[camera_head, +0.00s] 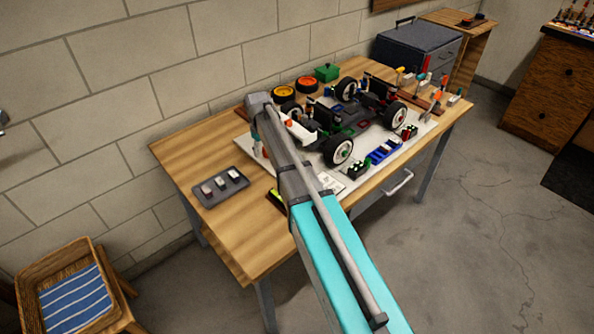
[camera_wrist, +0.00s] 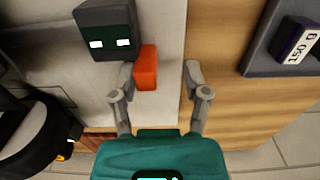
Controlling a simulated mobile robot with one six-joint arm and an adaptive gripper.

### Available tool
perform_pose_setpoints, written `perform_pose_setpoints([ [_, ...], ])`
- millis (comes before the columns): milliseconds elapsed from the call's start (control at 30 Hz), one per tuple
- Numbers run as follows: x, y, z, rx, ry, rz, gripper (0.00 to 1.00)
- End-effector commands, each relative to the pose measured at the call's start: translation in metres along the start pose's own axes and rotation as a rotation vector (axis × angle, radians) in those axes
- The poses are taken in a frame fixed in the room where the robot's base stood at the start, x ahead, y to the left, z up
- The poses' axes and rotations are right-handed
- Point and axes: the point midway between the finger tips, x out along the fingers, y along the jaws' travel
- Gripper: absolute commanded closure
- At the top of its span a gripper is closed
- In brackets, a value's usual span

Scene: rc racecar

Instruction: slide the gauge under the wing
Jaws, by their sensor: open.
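My gripper (camera_wrist: 160,75) is open in the wrist view, its two fingers apart. A red-orange block (camera_wrist: 146,68) lies close beside the left finger, in the gap between the fingers. A dark block with two pale windows (camera_wrist: 105,30) is just beyond it. I cannot tell which of these is the gauge. The RC car (camera_head: 347,113) stands on a white board (camera_head: 399,152) in the head view. A white panel (camera_head: 299,130) at its near left end may be the wing; my arm partly covers that area and hides most of my gripper there.
A dark tray (camera_head: 207,197) with several small weights lies left on the table (camera_head: 173,156); its edge (camera_wrist: 259,47) shows right in the wrist view. A black wheel (camera_wrist: 30,140) is at lower left there.

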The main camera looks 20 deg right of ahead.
Motion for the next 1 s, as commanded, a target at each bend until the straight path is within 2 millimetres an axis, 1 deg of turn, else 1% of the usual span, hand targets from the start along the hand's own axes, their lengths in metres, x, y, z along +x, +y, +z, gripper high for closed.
perform_pose_setpoints([
  [100,0.0,-0.016,0.001,-0.003,0.0,-0.001,0.4],
  [133,-0.003,-0.018,0.001,-0.002,0.0,-0.001,0.4],
  [200,-0.012,-0.015,0.0,-0.001,0.0,-0.001,0.4],
  [1000,-0.079,-0.015,0.0,0.0,0.0,-0.001,0.4],
])
